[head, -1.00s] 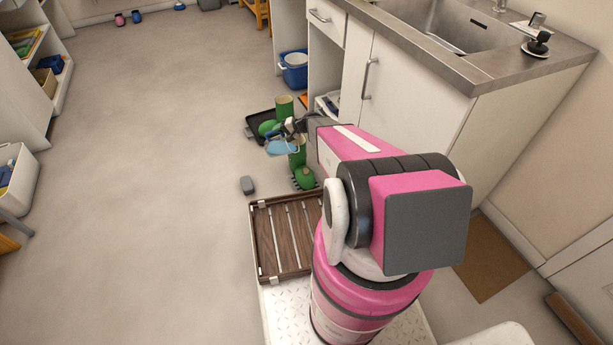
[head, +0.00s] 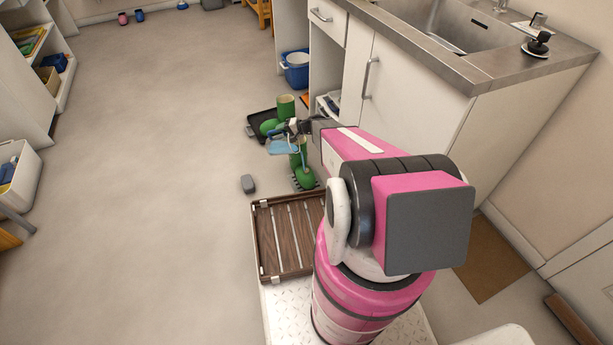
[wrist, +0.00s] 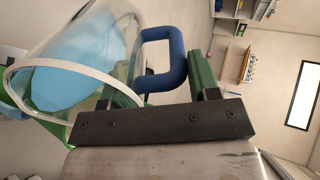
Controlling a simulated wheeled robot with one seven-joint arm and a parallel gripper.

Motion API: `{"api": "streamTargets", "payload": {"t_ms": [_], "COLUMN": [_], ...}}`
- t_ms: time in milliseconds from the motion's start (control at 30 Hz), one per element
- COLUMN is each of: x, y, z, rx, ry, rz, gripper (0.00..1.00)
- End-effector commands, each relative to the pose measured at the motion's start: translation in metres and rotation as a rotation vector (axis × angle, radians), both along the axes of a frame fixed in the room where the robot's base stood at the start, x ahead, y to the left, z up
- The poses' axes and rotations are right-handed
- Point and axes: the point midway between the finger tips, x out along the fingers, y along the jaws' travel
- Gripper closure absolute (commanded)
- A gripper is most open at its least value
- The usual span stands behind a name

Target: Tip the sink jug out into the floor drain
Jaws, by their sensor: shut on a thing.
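The jug is clear with a pale rim and a blue handle; light blue shows inside it. It hangs in the air beyond my arm in the head view (head: 283,148), looks tilted, and fills the left of the wrist view (wrist: 90,55). My gripper (head: 292,128) is shut on the jug's blue handle (wrist: 172,50), which sits between the green fingers in the wrist view. A dark ribbed patch (head: 316,184) lies on the floor below, beside a green boot; I cannot tell if it is the floor drain. Whether liquid is leaving the jug cannot be made out.
Green boots (head: 286,105) stand by a black tray (head: 258,131) beneath and behind the jug. The sink cabinet (head: 400,105) is close on the right. A blue bucket (head: 295,70) stands beyond. The floor to the left is clear.

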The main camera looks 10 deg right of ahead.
Motion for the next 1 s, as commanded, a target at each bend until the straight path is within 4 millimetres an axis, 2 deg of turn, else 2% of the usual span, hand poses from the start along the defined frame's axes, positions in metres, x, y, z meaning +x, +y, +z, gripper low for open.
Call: {"api": "streamTargets", "payload": {"t_ms": [1000], "x": [0.0018], "y": [-0.0018], "z": [-0.0015], "rx": [0.061], "ry": [-0.024], "rz": [0.0], "gripper": [0.88]}}
